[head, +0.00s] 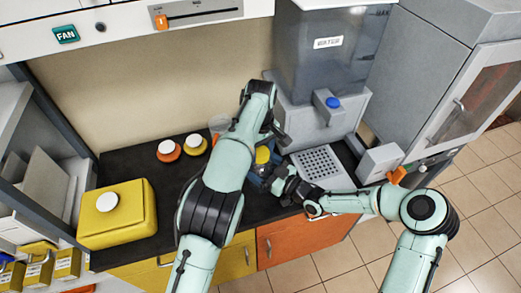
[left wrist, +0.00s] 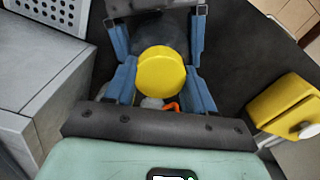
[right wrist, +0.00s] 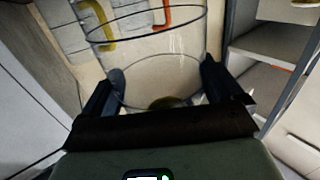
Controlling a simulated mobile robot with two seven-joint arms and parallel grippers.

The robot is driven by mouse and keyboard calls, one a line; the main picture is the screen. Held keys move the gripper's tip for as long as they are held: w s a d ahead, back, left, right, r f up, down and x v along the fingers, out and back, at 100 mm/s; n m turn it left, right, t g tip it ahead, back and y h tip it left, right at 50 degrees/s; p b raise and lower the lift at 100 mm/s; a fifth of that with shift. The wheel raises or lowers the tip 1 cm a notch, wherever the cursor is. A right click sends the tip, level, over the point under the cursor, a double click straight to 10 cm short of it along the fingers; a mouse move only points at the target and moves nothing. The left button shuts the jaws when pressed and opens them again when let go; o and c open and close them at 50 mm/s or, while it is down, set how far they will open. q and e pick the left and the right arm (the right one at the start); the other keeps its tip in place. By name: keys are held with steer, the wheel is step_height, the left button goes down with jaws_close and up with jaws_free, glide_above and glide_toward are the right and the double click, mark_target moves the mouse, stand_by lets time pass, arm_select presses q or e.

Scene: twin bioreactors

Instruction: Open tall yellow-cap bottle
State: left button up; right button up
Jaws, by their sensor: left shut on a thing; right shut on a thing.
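The tall bottle's yellow cap (head: 262,155) shows beside the water dispenser in the head view. In the left wrist view the cap (left wrist: 162,73) lies between the blue fingers of my left gripper (left wrist: 160,88), which is shut on it. My right gripper (right wrist: 158,88) is shut on the clear bottle body (right wrist: 150,60), which stands between its fingers in the right wrist view. In the head view my right gripper (head: 270,180) comes in from the right, low on the bottle. My left arm hides part of the bottle there.
A water dispenser (head: 330,60) with a perforated drip tray (head: 318,164) stands to the right. A yellow canister (head: 120,220) sits at the left of the black counter (head: 165,195).

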mark_target(260, 152)
arm_select(q)
steer(key=shift+r, duration=0.15)
stand_by(0.6)
steer(key=shift+r, duration=0.95)
steer(key=shift+r, duration=2)
arm_select(e)
steer(key=o, duration=1.7)
